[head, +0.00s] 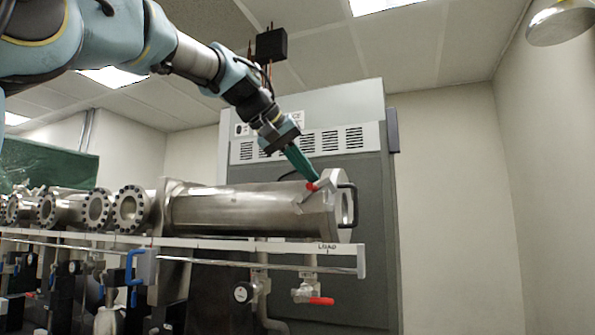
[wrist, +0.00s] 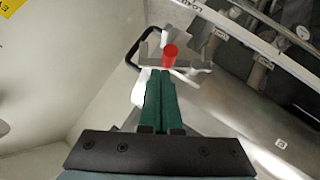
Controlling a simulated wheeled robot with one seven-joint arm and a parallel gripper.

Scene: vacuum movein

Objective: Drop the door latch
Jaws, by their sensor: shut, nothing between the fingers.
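The door (head: 339,178) is a pale metal plate at the right end of the steel chamber (head: 245,207), with a black handle (head: 350,206) on its outer side. The latch has a red knob (head: 312,186) at the chamber's upper edge near the door. In the wrist view the red knob (wrist: 170,55) stands just beyond my fingertips, among grey metal latch parts (wrist: 183,68). My gripper (head: 313,179), with green fingers, is shut and empty, reaching down from the upper left. Its fingertips (wrist: 161,73) are at the knob; I cannot tell whether they touch. The fingers partly hide the latch.
A rail (head: 200,243) runs below the chamber, with a red-handled valve (head: 313,297) under it. Flanged ports (head: 130,208) line up at the left. A tall grey cabinet (head: 375,250) stands behind. Free room lies right of the door.

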